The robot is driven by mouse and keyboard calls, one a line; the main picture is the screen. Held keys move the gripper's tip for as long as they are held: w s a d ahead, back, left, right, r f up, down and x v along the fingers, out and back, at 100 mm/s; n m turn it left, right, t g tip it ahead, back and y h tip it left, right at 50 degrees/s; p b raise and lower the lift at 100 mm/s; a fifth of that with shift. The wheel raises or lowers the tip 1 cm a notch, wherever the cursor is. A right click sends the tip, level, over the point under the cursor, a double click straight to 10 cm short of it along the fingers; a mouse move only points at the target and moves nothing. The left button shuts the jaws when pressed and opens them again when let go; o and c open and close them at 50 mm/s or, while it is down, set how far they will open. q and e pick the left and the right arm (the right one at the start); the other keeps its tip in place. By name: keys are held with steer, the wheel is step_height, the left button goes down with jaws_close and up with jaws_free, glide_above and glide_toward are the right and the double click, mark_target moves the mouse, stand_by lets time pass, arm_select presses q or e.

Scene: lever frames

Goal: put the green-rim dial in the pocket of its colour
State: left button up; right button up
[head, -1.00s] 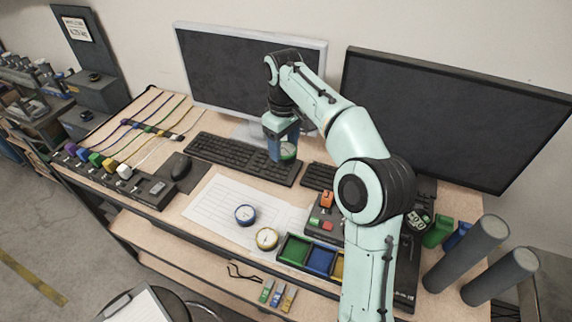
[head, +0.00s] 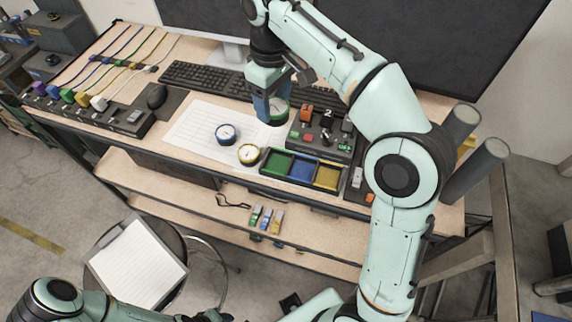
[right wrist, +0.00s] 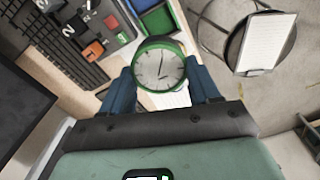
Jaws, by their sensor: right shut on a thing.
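The green-rim dial (right wrist: 159,66) is held between the blue fingers of my right gripper (right wrist: 162,88) in the right wrist view. In the head view the dial (head: 278,110) hangs from my right gripper (head: 270,106), above the desk between the paper sheet and the switch box.
A blue-rim dial (head: 226,133) and a yellow-rim dial (head: 248,154) lie on the paper sheet (head: 190,135), left of the tray. The switch box (head: 322,138) with raised knobs stands behind the tray. A keyboard (head: 200,82) and monitors are farther back.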

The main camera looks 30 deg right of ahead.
step_height(320, 180, down, 14)
steer(key=b, duration=0.3)
steer(key=shift+b, duration=0.4)
arm_select(q)
steer(key=s+f, duration=0.3)
steer(key=f, duration=0.3)
steer(key=shift+b, duration=0.45)
arm_select(e)
steer(key=shift+f, duration=2.45)
steer(key=shift+f, duration=0.2)
arm_select(q)
steer(key=shift+s, duration=0.1)
arm_select(e)
steer(key=o, duration=1.2)
steer(key=shift+r, duration=0.15)
arm_select(q)
steer(key=r+p, duration=0.1)
steer(key=w+r+p, duration=0.1)
steer(key=r, duration=0.1)
steer(key=shift+w+r+p, duration=0.1)
steer(key=shift+w+p, duration=0.15)
steer(key=shift+p, duration=0.15)
arm_select(e)
step_height(320, 180, up, 12)
